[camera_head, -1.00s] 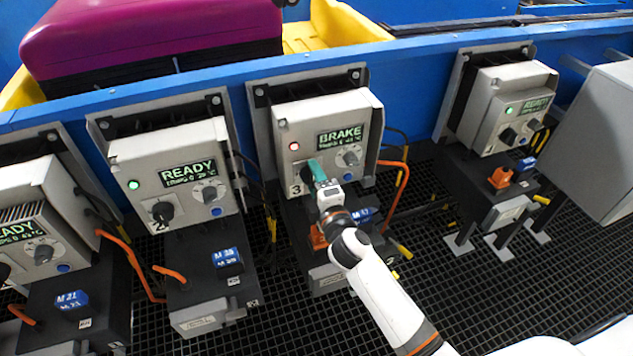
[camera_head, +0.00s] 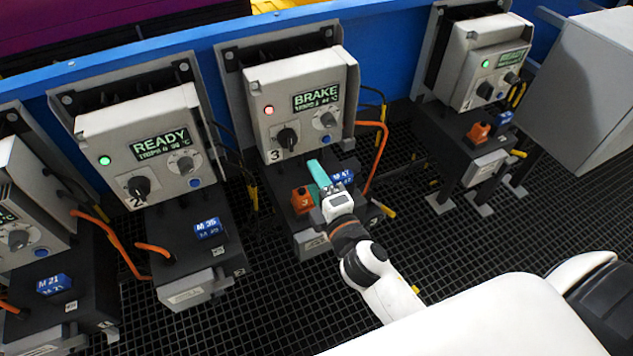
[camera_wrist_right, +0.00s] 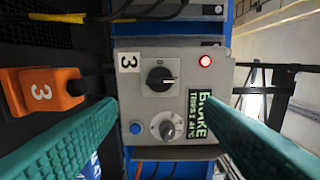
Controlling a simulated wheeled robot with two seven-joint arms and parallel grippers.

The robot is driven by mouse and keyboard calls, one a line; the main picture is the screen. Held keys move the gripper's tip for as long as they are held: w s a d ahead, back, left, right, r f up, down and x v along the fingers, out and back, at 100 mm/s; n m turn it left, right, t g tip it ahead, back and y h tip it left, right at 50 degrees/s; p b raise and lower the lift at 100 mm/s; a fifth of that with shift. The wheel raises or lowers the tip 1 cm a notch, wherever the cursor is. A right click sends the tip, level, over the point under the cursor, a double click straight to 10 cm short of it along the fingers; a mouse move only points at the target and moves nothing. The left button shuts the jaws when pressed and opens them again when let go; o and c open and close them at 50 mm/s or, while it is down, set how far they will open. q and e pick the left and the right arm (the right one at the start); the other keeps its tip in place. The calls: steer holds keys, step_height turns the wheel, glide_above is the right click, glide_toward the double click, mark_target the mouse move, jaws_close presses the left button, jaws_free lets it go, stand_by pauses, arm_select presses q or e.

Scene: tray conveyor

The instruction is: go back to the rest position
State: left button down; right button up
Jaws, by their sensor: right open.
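My right gripper (camera_head: 318,178) is in front of and below control box 3 (camera_head: 296,82) in the head view, apart from it. Its green fingers also show in the right wrist view (camera_wrist_right: 170,130), spread open with nothing between them. Box 3 has a lit red lamp (camera_head: 269,110), a display reading BRAKE (camera_head: 317,97) and a black knob (camera_head: 287,138). The wrist view shows the same black knob (camera_wrist_right: 160,79) beyond the fingers, untouched. My left gripper is not in view.
An orange block marked 3 (camera_wrist_right: 48,92) is close to my right gripper. Box 2 (camera_head: 150,145) reads READY with a green lamp. Another box (camera_head: 483,65) with a green lamp is further right. A grey cabinet (camera_head: 590,85) stands at the right. Open black grating (camera_head: 440,245) lies below.

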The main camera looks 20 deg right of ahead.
stand_by(0.3)
steer(key=s+d+f+m+g+h, duration=0.3)
steer(key=s+d+f+m+g, duration=0.35)
steer(key=m, duration=0.35)
steer(key=s+a+f+m+g+y, duration=0.1)
steer(key=s+a+f+m+g, duration=0.2)
steer(key=s, duration=0.5)
steer(key=s+a+f+m+g+y, duration=0.1)
steer(key=s+m+g+y, duration=0.15)
steer(key=s+g, duration=0.35)
step_height(320, 180, down, 21)
steer(key=s+p, duration=0.1)
steer(key=p, duration=0.1)
steer(key=s+d+f+g+h+p, duration=0.1)
steer(key=s+d+f+p, duration=0.1)
steer(key=s+f, duration=1.4)
steer(key=shift+s+d+p, duration=0.4)
steer(key=shift+s+d, duration=0.1)
steer(key=shift+s, duration=0.2)
